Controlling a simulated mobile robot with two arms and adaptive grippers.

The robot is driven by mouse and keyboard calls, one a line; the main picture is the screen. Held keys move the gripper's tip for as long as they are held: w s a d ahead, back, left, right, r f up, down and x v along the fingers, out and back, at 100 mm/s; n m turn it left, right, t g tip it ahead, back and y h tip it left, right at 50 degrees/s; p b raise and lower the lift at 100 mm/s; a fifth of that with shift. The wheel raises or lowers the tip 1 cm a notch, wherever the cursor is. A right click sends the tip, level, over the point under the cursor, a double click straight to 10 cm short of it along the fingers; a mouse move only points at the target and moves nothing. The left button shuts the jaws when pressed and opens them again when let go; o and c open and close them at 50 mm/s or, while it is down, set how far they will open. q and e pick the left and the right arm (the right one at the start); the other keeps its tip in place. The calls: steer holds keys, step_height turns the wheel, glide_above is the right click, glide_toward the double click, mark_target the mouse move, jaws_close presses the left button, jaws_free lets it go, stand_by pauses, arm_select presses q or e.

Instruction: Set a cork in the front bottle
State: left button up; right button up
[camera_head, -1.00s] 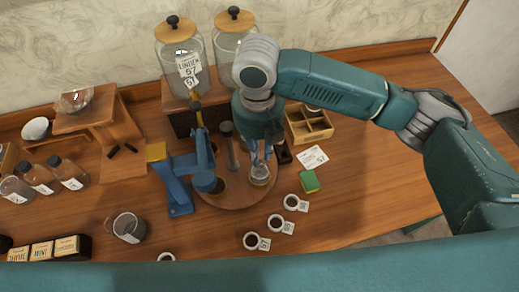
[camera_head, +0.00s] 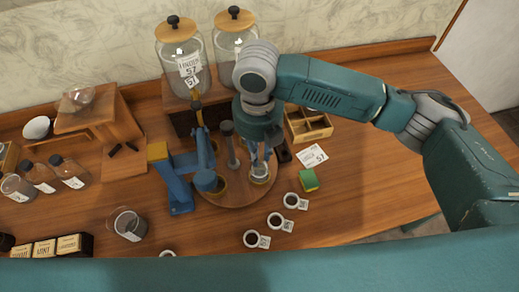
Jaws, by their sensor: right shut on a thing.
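My right gripper (camera_head: 261,153) points down over the right part of a round wooden board (camera_head: 235,198). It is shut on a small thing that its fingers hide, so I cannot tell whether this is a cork. Right below the fingertips stands a small clear glass bottle (camera_head: 259,176) with a pale rim. Whether the held thing touches its mouth is not clear. A blue lever press (camera_head: 178,188) stands at the board's left, with its arm over a second small round vessel (camera_head: 220,186). My left gripper is not in view.
Large lidded jars (camera_head: 181,62) stand behind. The table's right side is clear.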

mark_target(260, 156)
stand_by(0.3)
steer(key=o, duration=1.1)
steer(key=shift+r+p, duration=3.5)
steer(key=shift+p, duration=0.25)
